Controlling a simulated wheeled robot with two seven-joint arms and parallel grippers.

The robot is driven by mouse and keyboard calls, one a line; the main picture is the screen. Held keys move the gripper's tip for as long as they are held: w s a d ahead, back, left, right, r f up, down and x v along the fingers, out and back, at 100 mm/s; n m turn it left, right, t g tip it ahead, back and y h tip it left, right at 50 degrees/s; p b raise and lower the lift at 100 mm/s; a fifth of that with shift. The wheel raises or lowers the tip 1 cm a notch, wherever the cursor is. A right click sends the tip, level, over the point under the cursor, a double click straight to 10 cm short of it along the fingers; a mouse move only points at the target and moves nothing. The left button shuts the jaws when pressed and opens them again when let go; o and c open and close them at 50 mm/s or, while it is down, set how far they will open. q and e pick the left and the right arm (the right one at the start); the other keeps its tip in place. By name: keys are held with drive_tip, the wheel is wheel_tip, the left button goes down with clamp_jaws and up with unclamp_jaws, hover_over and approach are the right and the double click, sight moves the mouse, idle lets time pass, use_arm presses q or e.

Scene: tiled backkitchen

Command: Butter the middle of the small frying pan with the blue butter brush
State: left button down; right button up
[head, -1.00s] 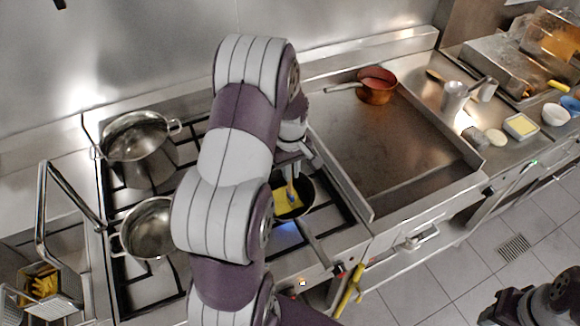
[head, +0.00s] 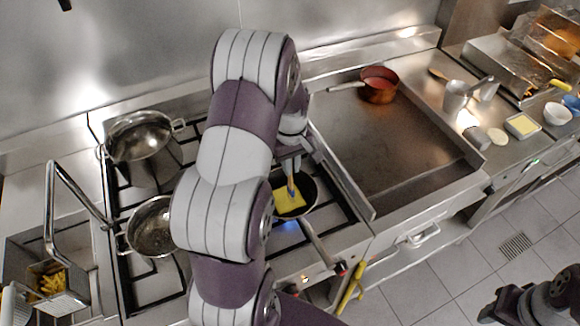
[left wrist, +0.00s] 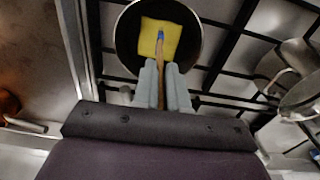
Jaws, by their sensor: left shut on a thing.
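The small frying pan (head: 309,205) is dark and sits on a burner of the stove, its handle pointing to the front right. It also shows in the left wrist view (left wrist: 128,45). A yellow square patch (left wrist: 150,33) lies in the middle of the pan. The blue butter brush (left wrist: 160,60) has a wooden handle and a blue part near its tip. My left gripper (left wrist: 161,68) is shut on the brush's handle above the pan. The brush tip is over the yellow patch; I cannot tell whether it touches. My right arm shows at the lower right, its gripper out of view.
A large pot (head: 140,137) and a second pot (head: 151,228) stand on the left burners. A copper saucepan (head: 379,87) sits at the back of the flat griddle (head: 390,145), which is otherwise clear. A butter dish (head: 521,126) stands on the right counter. A fry basket (head: 62,301) is at lower left.

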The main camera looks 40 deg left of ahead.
use_arm(q)
wheel_tip(320, 180, up, 2)
drive_tip(key=shift+w+p, duration=0.1)
drive_tip(key=shift+p, duration=0.55)
drive_tip(key=shift+s+r+p, duration=0.2)
drive_tip(key=shift+r+p, duration=0.75)
drive_tip(key=shift+r, duration=0.25)
drive_tip(key=shift+w+r+p, duration=0.1)
drive_tip(key=shift+r+p, duration=0.4)
drive_tip(key=shift+r, duration=0.1)
